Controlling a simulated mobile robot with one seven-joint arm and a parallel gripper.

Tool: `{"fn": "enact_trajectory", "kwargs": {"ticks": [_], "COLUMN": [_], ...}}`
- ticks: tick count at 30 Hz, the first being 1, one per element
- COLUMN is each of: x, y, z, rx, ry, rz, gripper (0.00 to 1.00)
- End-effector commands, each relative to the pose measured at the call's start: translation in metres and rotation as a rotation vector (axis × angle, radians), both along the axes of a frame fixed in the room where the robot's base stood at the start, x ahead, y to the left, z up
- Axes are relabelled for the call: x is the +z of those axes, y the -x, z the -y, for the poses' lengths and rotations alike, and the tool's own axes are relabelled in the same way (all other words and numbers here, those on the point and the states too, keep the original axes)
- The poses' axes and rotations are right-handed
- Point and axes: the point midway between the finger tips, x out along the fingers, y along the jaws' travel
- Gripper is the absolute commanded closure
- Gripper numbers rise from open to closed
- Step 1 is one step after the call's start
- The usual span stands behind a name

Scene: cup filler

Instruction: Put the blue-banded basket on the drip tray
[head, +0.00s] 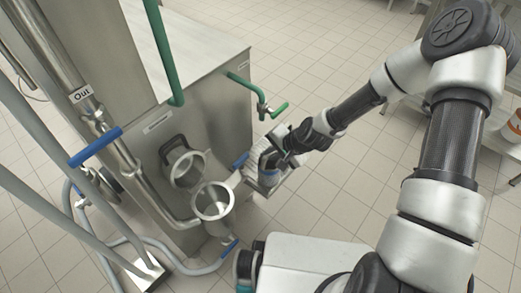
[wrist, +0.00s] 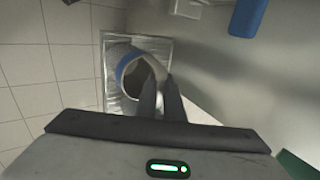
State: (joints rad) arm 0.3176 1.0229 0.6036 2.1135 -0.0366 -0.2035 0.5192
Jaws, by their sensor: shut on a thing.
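The blue-banded basket (wrist: 122,66) is a round, open metal vessel with a blue band, near the middle of the wrist view. In the head view my gripper (head: 270,165) is at the steel machine's right side.
A steel machine (head: 228,112) stands on the left, with a green-handled tap (head: 264,106) above my gripper. A steel jug (head: 212,203) and a holder ring (head: 187,168) are at its front. A blue lever (wrist: 248,17) is close by at right. Tiled floor (head: 335,190) is clear to the right.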

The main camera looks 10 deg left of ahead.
Motion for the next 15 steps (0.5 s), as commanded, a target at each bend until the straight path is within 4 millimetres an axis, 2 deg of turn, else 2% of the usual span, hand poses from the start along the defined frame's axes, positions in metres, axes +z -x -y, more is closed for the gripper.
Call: {"fn": "enact_trajectory", "kwargs": {"ticks": [3, 6, 15], "x": [0.0, 0.0, -0.001], "y": [-0.011, -0.017, -0.018], "z": [-0.02, -0.03, -0.03], "rx": [0.004, 0.004, 0.0], "ry": [0.0, -0.001, -0.001], "rz": [0.005, 0.005, 0.002], "gripper": [1.0, 1.0, 1.0]}}
